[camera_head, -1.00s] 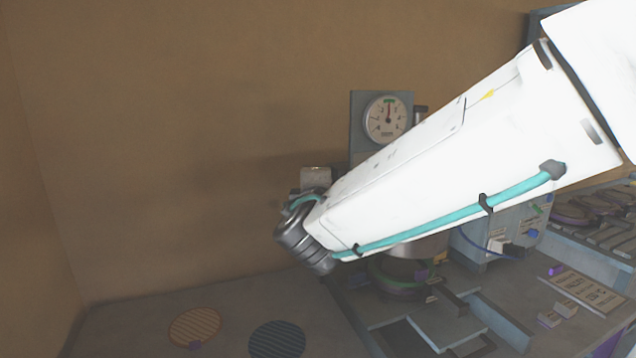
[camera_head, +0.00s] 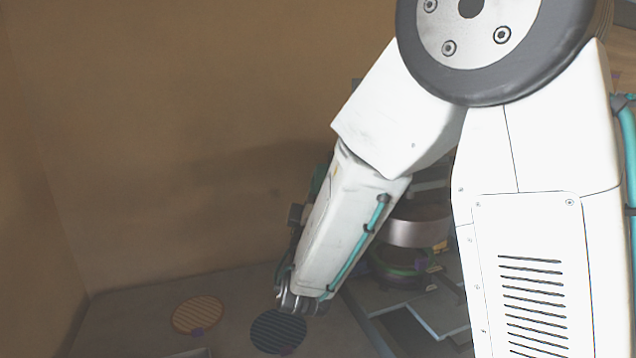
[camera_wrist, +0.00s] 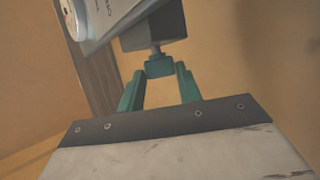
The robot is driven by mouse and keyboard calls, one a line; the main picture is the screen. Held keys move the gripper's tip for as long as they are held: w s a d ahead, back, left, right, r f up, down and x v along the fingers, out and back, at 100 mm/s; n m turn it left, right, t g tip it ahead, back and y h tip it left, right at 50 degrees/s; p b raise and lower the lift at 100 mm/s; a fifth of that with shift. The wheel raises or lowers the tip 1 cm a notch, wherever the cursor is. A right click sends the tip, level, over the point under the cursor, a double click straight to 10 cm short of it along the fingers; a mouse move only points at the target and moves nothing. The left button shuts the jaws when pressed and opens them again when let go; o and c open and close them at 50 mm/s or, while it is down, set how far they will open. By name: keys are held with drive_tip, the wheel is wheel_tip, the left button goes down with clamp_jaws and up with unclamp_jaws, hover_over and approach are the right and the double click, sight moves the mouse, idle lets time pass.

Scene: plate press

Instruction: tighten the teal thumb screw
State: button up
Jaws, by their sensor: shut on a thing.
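The teal thumb screw (camera_wrist: 159,66) shows in the wrist view, at the end of a short metal shaft below a dark block (camera_wrist: 153,31). My gripper (camera_wrist: 160,75) has two teal fingers, one on each side of the screw head, and is shut on it. In the head view my arm covers the screw, and I cannot make out the fingers there.
A grey panel (camera_wrist: 108,14) with a pale dial edge stands close to the left of the block in the wrist view. In the head view, an orange ribbed disc (camera_head: 197,313) and a dark ribbed disc (camera_head: 277,332) lie on the bench. A metal cylinder (camera_head: 415,228) stands right of my forearm.

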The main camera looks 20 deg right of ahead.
drive_tip(key=shift+d+m+h, duration=0.1)
drive_tip(key=shift+m+h, duration=0.2)
drive_tip(key=o, duration=1)
drive_tip(key=shift+d, duration=0.1)
drive_tip(key=shift+f, duration=0.15)
